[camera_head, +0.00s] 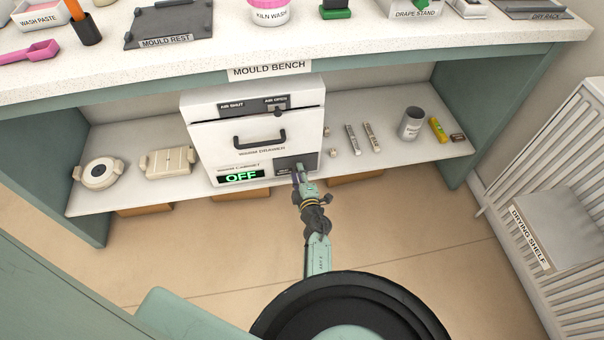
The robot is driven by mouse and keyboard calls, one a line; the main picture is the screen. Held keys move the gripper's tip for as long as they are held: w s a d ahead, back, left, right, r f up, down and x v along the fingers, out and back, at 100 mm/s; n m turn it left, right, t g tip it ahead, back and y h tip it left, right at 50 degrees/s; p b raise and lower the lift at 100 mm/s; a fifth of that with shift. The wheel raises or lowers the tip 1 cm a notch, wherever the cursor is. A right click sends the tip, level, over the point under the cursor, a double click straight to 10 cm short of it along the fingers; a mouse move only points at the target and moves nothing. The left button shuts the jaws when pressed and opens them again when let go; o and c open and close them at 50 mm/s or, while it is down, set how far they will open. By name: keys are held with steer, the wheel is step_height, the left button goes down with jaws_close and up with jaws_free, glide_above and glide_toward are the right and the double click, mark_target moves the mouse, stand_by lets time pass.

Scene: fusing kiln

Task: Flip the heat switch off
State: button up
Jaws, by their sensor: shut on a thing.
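The white warm cabinet (215,150) stands on the shelf under the mould bench. Its green display (241,177) at the lower left of the front reads OFF. A dark grey switch panel (313,159) is at the lower right of the front. My gripper (298,174) is at this panel, reaching up from below, and is shut on the heat switch there. The fingers hide most of the switch, so its exact position cannot be made out.
Above the switch panel are the drawer handle (259,137) and an air slider (279,110). Small blocks and sticks (352,140), a grey can (411,123) and a yellow tube (438,130) lie to the right. Cream moulds (168,161) sit left. The floor in front is clear.

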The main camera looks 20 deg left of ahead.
steer(key=shift+d+f+n+t+h+b, duration=0.25)
steer(key=shift+n+h+b, duration=0.25)
steer(key=shift+n, duration=0.4)
steer(key=shift+o, duration=0.3)
steer(key=shift+a, duration=0.1)
steer(key=shift+c, duration=0.2)
steer(key=o, duration=1.1)
steer(key=shift+o, duration=0.4)
steer(key=shift+f, duration=0.1)
steer(key=shift+a, duration=0.15)
steer(key=shift+s, duration=0.15)
